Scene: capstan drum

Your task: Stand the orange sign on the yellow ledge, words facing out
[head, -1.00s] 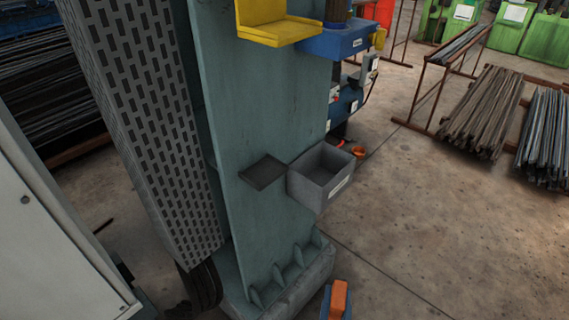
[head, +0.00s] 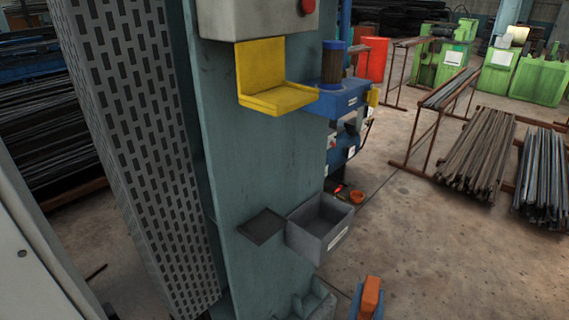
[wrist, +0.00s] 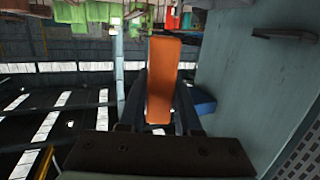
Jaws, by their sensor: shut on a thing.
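The orange sign (wrist: 164,80) is between the two fingers of my gripper (wrist: 160,100) in the wrist view, seen as a plain orange face with no words visible. In the head view the orange sign (head: 371,296) shows at the bottom edge, in front of a blue part that I cannot tell clearly. The yellow ledge (head: 278,98) is fixed to the teal column, with an upright back plate and a bare flat shelf. The sign is apart from the ledge, well below it and to the right in the head view.
A grey box with a red button (head: 258,16) is mounted just above the ledge. A grey open bin (head: 320,228) and a small dark shelf (head: 262,227) are on the column below it. Blue machinery (head: 345,98) stands behind to the right.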

